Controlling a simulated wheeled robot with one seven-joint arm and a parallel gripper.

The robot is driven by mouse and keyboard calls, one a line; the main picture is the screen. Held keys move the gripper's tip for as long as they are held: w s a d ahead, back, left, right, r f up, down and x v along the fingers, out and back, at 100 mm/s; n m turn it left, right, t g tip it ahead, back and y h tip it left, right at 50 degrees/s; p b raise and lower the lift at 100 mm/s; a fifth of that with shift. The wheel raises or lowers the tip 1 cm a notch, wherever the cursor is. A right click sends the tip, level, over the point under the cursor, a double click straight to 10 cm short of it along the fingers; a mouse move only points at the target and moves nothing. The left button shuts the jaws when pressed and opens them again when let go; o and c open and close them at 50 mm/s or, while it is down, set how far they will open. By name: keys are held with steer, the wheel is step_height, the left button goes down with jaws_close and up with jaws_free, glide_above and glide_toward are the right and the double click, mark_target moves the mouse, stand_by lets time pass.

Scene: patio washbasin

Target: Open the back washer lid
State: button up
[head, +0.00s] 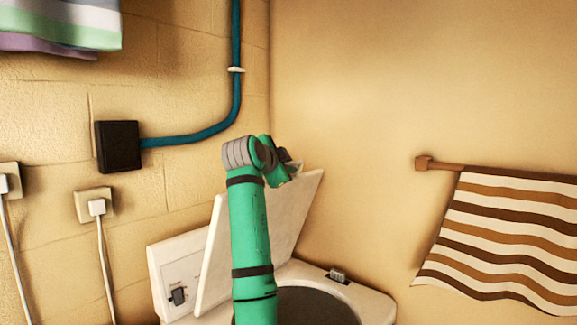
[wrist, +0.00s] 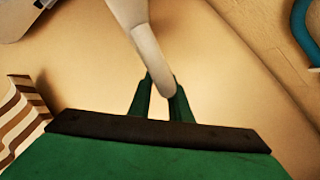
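The white washer (head: 365,303) stands in the corner, with its lid (head: 300,205) raised steeply and leaning back over its rear part. The dark round tub opening (head: 305,305) shows below the lid. My green arm crosses in front of the lid and hides part of it. My gripper (head: 288,170) is at the lid's upper edge, its fingers mostly hidden in the head view. In the wrist view, the two green fingers (wrist: 163,88) are close together, with the pale lid edge (wrist: 145,45) between them.
The walls stand close behind and to the right of the washer. A brown striped towel (head: 500,235) hangs on the right wall. A black box (head: 118,146), a blue pipe (head: 236,85) and plugged-in outlets (head: 94,206) are on the left wall.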

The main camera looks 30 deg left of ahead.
steer(key=shift+s+r, duration=0.1)
steer(key=shift+s, duration=0.2)
steer(key=v, duration=1)
steer(key=shift+s, duration=0.25)
